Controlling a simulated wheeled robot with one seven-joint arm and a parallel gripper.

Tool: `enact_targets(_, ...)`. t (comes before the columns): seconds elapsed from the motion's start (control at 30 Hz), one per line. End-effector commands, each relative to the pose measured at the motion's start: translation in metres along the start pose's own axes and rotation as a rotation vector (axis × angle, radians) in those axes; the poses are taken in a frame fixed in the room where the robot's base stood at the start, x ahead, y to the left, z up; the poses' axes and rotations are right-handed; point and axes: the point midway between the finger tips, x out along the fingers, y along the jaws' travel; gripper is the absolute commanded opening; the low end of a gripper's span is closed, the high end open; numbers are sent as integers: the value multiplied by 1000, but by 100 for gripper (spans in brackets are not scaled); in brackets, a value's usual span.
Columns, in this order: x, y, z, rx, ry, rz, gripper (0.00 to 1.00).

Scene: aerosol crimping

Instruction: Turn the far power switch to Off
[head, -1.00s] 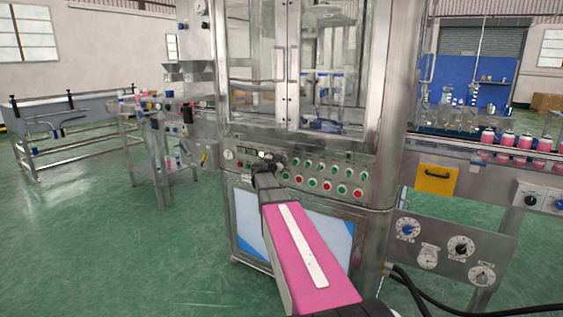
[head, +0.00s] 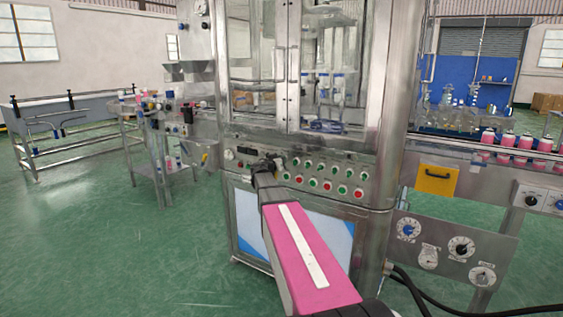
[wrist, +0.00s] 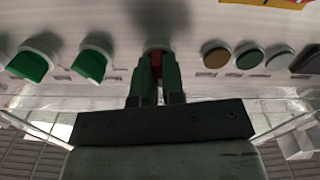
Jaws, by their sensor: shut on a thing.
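My gripper (head: 274,160) is at the control panel (head: 310,178) of the steel machine, left of the rows of green and red buttons. In the wrist view, my gripper's green fingers (wrist: 157,72) are shut on a switch (wrist: 156,62) on the panel face. A narrow red part of it shows between the fingers, with a pale round collar behind. The fingers hide most of the switch, so its setting and label cannot be read. In the head view my gripper and wrist cover it.
A round gauge (head: 229,155) is left on the panel. A conveyor with pink cans (head: 507,141) runs right.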

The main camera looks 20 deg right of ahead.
Motion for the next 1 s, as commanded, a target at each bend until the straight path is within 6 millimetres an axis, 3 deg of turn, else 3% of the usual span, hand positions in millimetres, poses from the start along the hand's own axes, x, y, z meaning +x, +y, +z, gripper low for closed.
enact_targets(0.4,-1,-1,1,-261,-1,0,0)
enact_targets(1.0,-1,-1,1,-334,-1,0,0)
